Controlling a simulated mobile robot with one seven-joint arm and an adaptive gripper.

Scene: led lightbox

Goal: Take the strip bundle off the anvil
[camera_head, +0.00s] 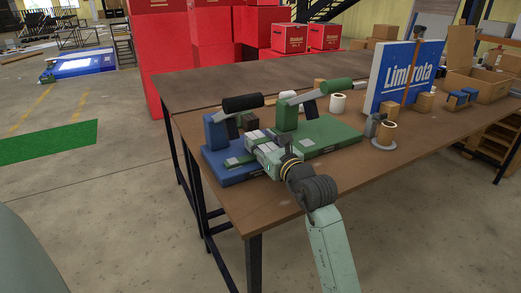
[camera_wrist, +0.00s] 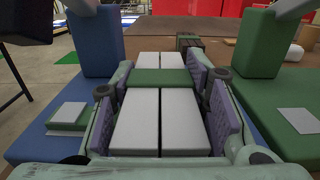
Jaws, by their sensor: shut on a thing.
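The strip bundle (camera_wrist: 137,122) shows as pale grey-white strips side by side with a green band across them. It lies between the purple-padded fingers of my gripper (camera_wrist: 164,100), which is shut on it. In the head view the bundle (camera_head: 254,138) shows at the tip of my gripper (camera_head: 268,148), between a blue lever press (camera_head: 215,131) and a green lever press (camera_head: 287,116). The blue press's base (camera_wrist: 30,145) and the green press's base (camera_wrist: 295,150) lie either side of the bundle. I cannot tell which part is the anvil, or whether the bundle touches anything beneath.
Both presses stand on a brown table (camera_head: 190,86) with raised black-handled and green-handled levers. A small dark block (camera_wrist: 189,41) stands beyond the bundle. To the right are a tape roll on a stand (camera_head: 385,136), a Limbrota lightbox (camera_head: 410,76) and cartons (camera_head: 485,78). The table's front right is clear.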

